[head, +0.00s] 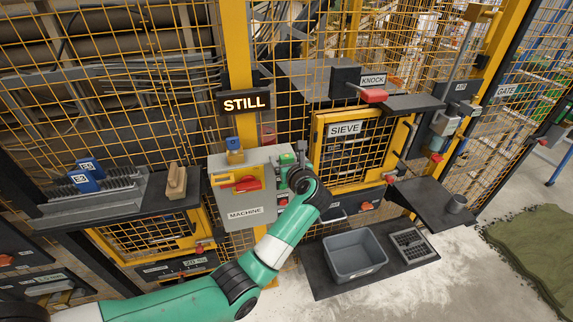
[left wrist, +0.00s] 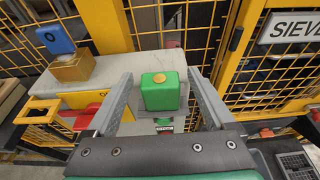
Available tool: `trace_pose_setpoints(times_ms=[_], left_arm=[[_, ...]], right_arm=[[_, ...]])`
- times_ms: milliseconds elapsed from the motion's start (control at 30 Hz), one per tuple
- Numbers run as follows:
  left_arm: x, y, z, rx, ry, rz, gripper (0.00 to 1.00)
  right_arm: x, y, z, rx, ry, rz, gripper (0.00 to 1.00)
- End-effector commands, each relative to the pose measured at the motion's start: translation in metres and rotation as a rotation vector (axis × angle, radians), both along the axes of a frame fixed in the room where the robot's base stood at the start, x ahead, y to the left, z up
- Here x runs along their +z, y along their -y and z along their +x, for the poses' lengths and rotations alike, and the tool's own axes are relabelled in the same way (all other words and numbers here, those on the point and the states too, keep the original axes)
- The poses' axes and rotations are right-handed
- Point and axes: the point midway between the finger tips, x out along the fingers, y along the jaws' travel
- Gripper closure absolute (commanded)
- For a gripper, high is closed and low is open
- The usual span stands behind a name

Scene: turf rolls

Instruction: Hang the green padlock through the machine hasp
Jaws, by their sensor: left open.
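The green padlock (head: 287,159) is at the top right corner of the grey machine box (head: 270,164). In the left wrist view the padlock (left wrist: 162,95) shows a green body with a yellow round spot on top. My left gripper (left wrist: 160,78) is open, one finger on each side of the padlock, with visible gaps to it. In the head view my left gripper (head: 296,160) is partly hidden by its own wrist. The yellow hasp (head: 222,180) is on the machine's front, left of the red handle (head: 247,184). The padlock's shackle cannot be made out. My right gripper is out of view.
A brass block with a blue top (head: 233,150) stands on the machine's top left. A yellow post (head: 236,60) and mesh rise behind. A SIEVE door (head: 345,129) is to the right. A grey bin (head: 354,256) stands on a mat below.

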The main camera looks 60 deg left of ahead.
Motion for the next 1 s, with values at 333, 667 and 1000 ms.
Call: trace_pose_setpoints(times_ms=[333,667,1000], left_arm=[[0.0002,0.0005,0.0,-0.001,0.0,0.0,0.47],[0.0003,0.0006,0.0,0.0,0.0,0.0,1.0],[0.005,0.0006,0.0002,-0.001,0.002,0.002,1.0]], right_arm=[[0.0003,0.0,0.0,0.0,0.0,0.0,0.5],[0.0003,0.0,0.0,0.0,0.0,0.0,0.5],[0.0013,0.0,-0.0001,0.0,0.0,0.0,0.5]])
